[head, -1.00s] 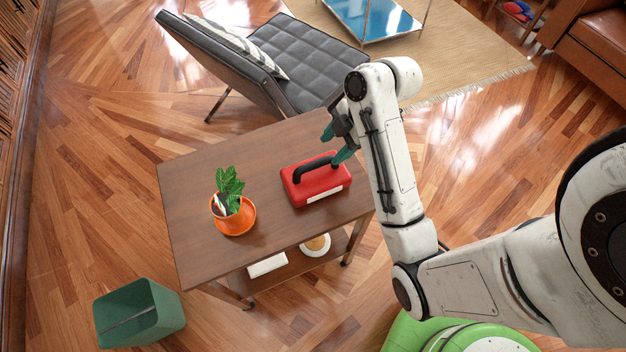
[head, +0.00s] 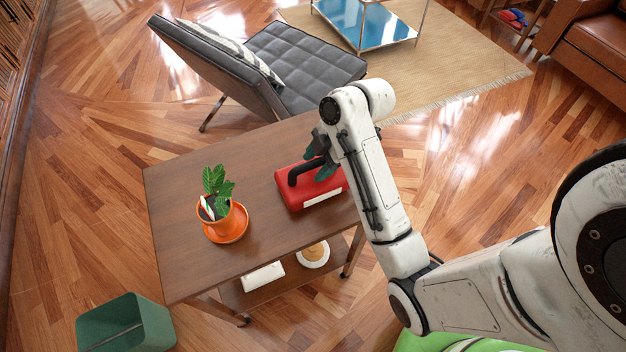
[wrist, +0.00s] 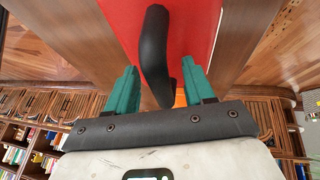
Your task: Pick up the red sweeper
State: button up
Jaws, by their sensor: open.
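The red sweeper (head: 311,189) has a flat red body, a black arched handle and a pale strip on its near side. It rests on the top of the brown wooden table (head: 180,215), toward the right edge. My gripper (head: 319,160) is at the sweeper's handle, above the red body. In the wrist view, the black handle (wrist: 154,55) reaches down between the two teal fingers of my gripper (wrist: 163,85). The fingers are apart, with a gap on each side of the handle. In the head view my arm hides part of the table's right side.
An orange pot (head: 226,223) with a green plant stands left of the sweeper. A white box (head: 262,277) and a round white item (head: 313,254) are on the lower shelf. A green bin (head: 125,324) stands front left. A grey chair (head: 300,68) is behind the table.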

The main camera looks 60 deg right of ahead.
grip_shut()
dwell(0.4)
dwell(0.4)
